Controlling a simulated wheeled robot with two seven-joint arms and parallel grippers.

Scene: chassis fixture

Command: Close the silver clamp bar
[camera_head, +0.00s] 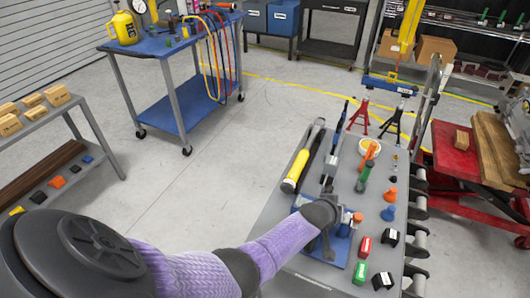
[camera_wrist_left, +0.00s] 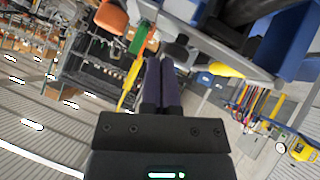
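A blue fixture plate (camera_head: 327,262) lies on the grey worktable. A silver bar (camera_head: 331,165) stands up from the fixture, apparently raised, with a dark upper end; it seems to be the clamp bar. My left arm comes in from the lower left, and my left gripper (camera_head: 328,238) is over the fixture, just below the bar's lower end, hiding part of the clamp. In the left wrist view, the fingers of my left gripper (camera_wrist_left: 161,65) lie close together beside a dark round knob (camera_wrist_left: 176,49). Nothing is clearly visible between them. My right gripper is out of view.
A yellow and black tool (camera_head: 296,171) lies left of the bar. The left front of the table is bare.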

